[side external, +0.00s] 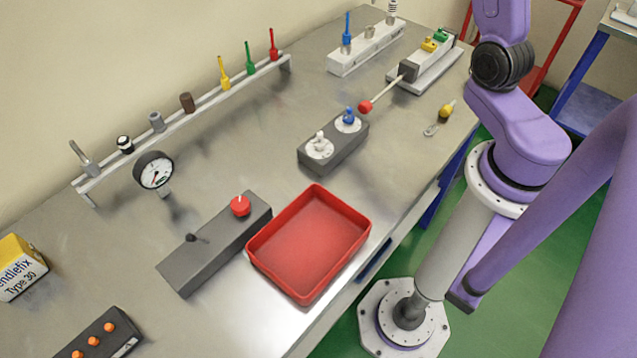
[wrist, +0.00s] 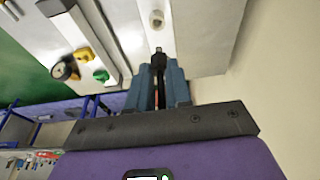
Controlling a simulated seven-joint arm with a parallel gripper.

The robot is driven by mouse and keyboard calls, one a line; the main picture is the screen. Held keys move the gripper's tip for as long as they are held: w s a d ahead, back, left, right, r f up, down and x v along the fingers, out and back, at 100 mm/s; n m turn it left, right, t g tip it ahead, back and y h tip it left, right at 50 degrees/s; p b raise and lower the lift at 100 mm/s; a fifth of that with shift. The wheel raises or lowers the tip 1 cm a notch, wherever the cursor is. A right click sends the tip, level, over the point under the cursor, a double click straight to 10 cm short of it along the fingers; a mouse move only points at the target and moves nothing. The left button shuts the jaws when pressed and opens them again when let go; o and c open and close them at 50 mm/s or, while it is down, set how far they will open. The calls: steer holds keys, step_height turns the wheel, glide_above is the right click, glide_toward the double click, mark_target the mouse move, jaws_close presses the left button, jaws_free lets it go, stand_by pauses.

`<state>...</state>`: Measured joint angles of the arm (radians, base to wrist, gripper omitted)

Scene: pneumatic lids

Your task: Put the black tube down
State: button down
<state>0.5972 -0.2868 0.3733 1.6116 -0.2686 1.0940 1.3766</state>
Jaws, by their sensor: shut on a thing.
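My gripper (wrist: 159,80) has blue fingers and is shut on the black tube (wrist: 158,60) in the wrist view. The tube's dark end pokes out just past the fingertips. Beyond it lies a white block (wrist: 186,22) with a round fitting (wrist: 156,19) on it. I cannot tell whether the tube touches the block. In the side view the gripper and the held tube are out of frame; a white block (side external: 345,66) with a blue-topped piece and round metal pieces stands at the back of the bench.
A grey-white fixture (side external: 432,75) with yellow and green pieces is right of the white block; a red-knobbed lever (side external: 366,106) sticks out from it. A red tray (side external: 310,243) is empty. Bare bench lies mid-left.

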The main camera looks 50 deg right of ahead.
steer(key=d+v, duration=0.1)
steer(key=v, duration=0.4)
steer(key=w+a+r+n+t, duration=0.1)
steer(key=a+n, duration=0.5)
steer(key=a, duration=0.9)
steer(key=s+a+r+n+t+y, duration=0.1)
steer(key=s+a+n, duration=0.4)
steer(key=a, duration=0.5)
steer(key=s+a+n+y, duration=0.1)
steer(key=s+a+n, duration=0.35)
steer(key=a, duration=0.65)
steer(key=s+a+n+y, duration=0.1)
steer(key=s+a+n, duration=0.45)
steer(key=s, duration=0.25)
steer(key=s+a+n+y, duration=0.2)
steer(key=s+a+n, duration=0.2)
steer(key=s+n, duration=0.3)
steer(key=s+d+f+n+g, duration=0.1)
steer(key=s+f+n+g, duration=0.1)
steer(key=s+n, duration=0.85)
steer(key=m, duration=0.3)
glide_above(315, 267)
step_height(315, 267, down, 15)
steer(key=shift+f+n+y, duration=0.25)
steer(key=shift+f+y, duration=0.05)
steer(key=shift+f, duration=1.2)
